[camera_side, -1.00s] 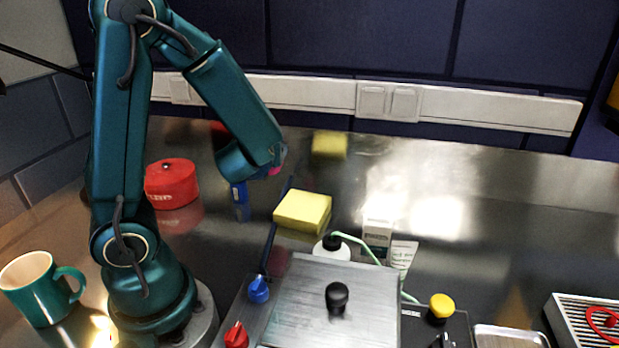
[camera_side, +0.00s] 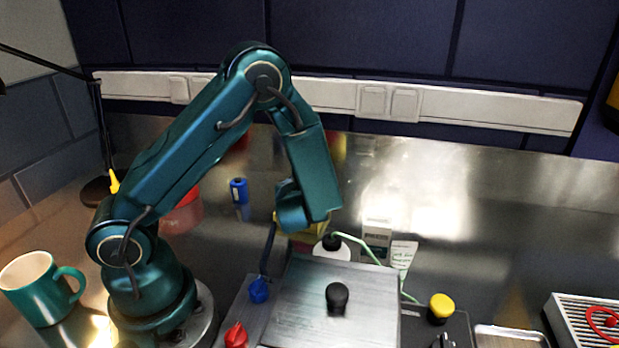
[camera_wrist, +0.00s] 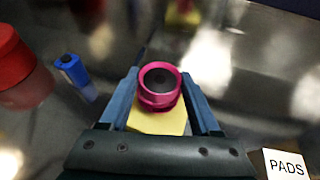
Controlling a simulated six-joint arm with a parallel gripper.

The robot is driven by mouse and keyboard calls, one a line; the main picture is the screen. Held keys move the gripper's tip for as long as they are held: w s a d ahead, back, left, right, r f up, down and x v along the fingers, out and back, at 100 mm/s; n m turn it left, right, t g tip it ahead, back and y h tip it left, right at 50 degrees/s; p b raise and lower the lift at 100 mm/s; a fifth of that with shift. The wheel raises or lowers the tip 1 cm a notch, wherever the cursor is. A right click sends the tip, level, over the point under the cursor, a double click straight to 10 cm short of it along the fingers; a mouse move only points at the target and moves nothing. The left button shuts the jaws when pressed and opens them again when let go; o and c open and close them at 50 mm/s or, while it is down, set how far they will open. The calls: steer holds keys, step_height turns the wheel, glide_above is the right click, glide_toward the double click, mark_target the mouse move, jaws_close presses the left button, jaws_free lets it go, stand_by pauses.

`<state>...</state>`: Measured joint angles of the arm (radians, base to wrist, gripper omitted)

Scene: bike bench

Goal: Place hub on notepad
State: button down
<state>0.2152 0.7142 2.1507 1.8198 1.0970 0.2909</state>
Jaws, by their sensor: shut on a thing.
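A pink ring-shaped hub (camera_wrist: 159,101) with a dark centre sits between the two blue fingers of my gripper (camera_wrist: 166,95) in the wrist view. My gripper is shut on it. A yellow notepad (camera_wrist: 160,122) shows below and behind the hub in that view. Whether the hub touches the notepad I cannot tell. In the side view my arm's end covers most of the notepad (camera_side: 313,234), and only parts of its yellow edge show.
A blue-capped item (camera_side: 239,190) and a red tin (camera_side: 183,215) stand to the left. A dark-capped bottle (camera_side: 332,246), white box (camera_side: 377,236) and metal plate with black knob (camera_side: 300,290) are close in front and right.

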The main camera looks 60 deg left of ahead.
steer(key=shift+f, duration=0.25)
steer(key=shift+c, duration=0.5)
jaws_free()
